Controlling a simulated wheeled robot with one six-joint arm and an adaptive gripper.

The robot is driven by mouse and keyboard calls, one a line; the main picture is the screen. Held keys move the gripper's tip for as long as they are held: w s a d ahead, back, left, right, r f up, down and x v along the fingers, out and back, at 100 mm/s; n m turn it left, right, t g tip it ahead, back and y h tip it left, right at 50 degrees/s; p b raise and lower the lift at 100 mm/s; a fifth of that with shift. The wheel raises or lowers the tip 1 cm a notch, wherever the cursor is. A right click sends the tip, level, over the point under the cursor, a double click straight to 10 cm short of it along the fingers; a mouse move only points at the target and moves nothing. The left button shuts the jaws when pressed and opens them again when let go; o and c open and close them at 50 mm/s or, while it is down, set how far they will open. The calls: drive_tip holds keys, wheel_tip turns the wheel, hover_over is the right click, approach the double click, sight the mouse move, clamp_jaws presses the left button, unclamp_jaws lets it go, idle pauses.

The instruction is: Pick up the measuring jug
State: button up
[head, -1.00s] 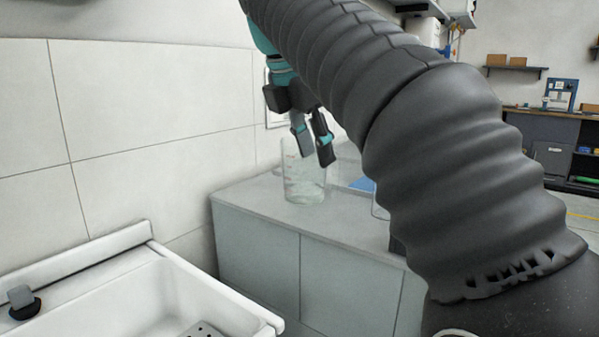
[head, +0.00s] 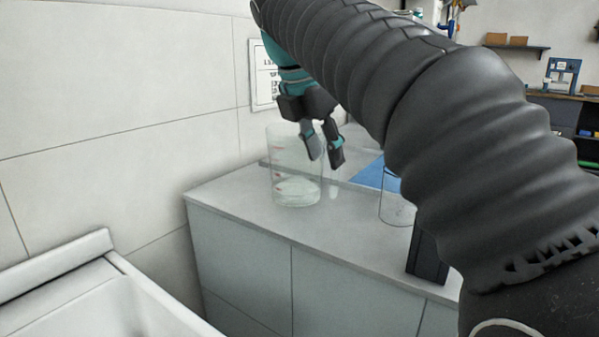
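The measuring jug (head: 290,182) is a clear vessel with red marks on its side. It stands upright on the grey counter, near the wall. My gripper (head: 324,158) hangs above the counter with its two dark fingers pointing down and a gap between them. One finger overlaps the jug's upper right side in the picture; I cannot tell whether it is inside, in front of or behind the rim. Nothing shows between the fingers.
A second clear vessel (head: 397,207) stands to the right, partly hidden by my arm, with a blue sheet (head: 372,174) behind it. A dark upright block (head: 426,257) is at the counter's front right. A white sink (head: 95,300) is at the lower left.

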sight(332, 194)
drive_tip(key=shift+w+b+x, duration=0.1)
drive_tip(key=shift+b+x, duration=0.35)
drive_tip(key=shift+x, duration=1.4)
drive_tip(key=shift+w+b+x, duration=0.15)
drive_tip(key=shift+b+x, duration=0.3)
drive_tip(key=shift+x, duration=1.4)
clamp_jaws()
drive_tip(key=shift+r, duration=0.1)
